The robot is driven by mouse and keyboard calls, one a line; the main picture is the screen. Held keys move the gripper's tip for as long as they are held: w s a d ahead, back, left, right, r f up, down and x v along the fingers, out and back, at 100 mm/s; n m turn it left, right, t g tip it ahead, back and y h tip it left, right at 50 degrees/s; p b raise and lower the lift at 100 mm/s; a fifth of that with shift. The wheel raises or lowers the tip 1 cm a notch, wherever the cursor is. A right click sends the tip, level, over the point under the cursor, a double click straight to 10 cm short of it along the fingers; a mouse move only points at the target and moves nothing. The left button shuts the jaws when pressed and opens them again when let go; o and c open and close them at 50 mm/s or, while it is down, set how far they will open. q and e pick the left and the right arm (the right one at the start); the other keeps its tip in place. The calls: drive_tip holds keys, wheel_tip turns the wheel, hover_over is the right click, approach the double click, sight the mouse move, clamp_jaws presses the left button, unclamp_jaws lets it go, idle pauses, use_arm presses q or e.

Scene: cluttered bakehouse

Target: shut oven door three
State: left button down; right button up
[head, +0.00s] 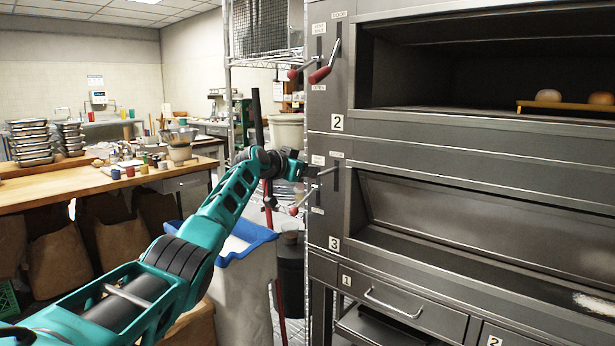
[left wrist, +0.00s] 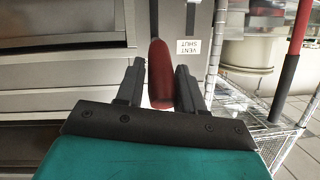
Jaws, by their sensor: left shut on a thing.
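The oven's third deck, marked 3 (head: 335,243), is at the right in the head view. Its door panel (head: 480,220) sits tilted inside the frame and covers much of the opening, with the sill showing below it. A door lever (head: 327,171) sticks out on the control strip to its left. My left gripper (head: 308,171) is at this lever, its fingers shut around the red grip (left wrist: 160,75) in the left wrist view. The fingers hide the grip in the head view. My right gripper is not in view.
A lower red-tipped lever (head: 299,206) is close below my gripper. Deck two above is open, with bread (head: 549,96) on a yellow board (head: 565,107). A blue-lined bin (head: 245,275) stands under my left arm. A wooden table (head: 110,184) is farther left.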

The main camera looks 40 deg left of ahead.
use_arm(q)
drive_tip(key=shift+w+a+r+p, duration=0.15)
drive_tip(key=shift+r+p, duration=0.25)
drive_tip(key=shift+r, duration=0.9)
drive_tip(key=c, duration=1.1)
unclamp_jaws()
drive_tip(key=o, duration=0.3)
drive_tip(key=shift+w+f, duration=0.1)
drive_tip(key=shift+f, duration=0.2)
